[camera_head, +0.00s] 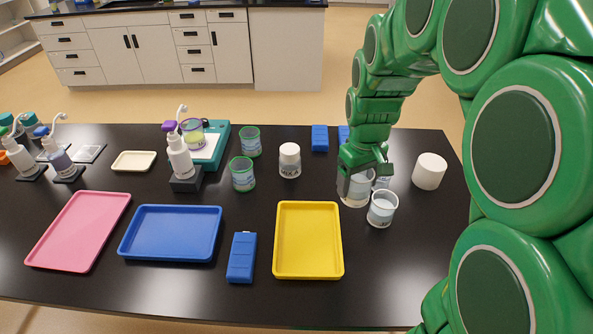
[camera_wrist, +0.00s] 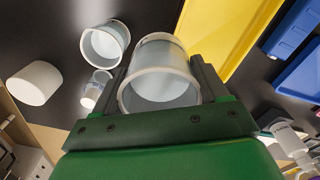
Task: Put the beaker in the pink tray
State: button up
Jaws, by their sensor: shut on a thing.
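A clear beaker (camera_head: 356,190) with a whitish rim is between the fingers of my gripper (camera_head: 363,172), at the right of the black table. In the wrist view the beaker (camera_wrist: 160,75) sits between both fingers of my gripper (camera_wrist: 160,88), which are shut on it. I cannot tell whether its base touches the table. The pink tray (camera_head: 80,231) lies empty at the far left of the table, well away from my gripper.
Another clear beaker (camera_head: 382,208) and a smaller vessel (camera_wrist: 96,88) stand close beside the held one. A white cylinder (camera_head: 430,171) is to the right.

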jog(key=shift+s+a, duration=0.1)
jog(key=w+a+r+n, duration=0.1)
jog(key=a+n, duration=0.2)
jog(key=a, duration=1.3)
jog(key=w+a+r+n, duration=0.1)
jog(key=w+a+n, duration=0.15)
jog(key=a, duration=1.25)
jog(key=s+a+f+n, duration=0.1)
jog(key=s+a+n, duration=0.2)
jog(key=s+a, duration=0.9)
jog(key=s+a+n, duration=0.4)
jog(key=s+a, duration=0.4)
jog(key=a, duration=0.8)
jog(key=shift+w+a+f, duration=1)
jog(key=shift+a+f, duration=0.6)
jog(key=shift+a, duration=0.45)
jog(key=shift+w+a+f, duration=1.05)
jog(key=shift+a+f, duration=0.55)
jog(key=shift+a, duration=0.45)
jog(key=shift+w+a+f, duration=1)
jog(key=shift+a+f, duration=0.6)
jog(key=shift+a, duration=0.45)
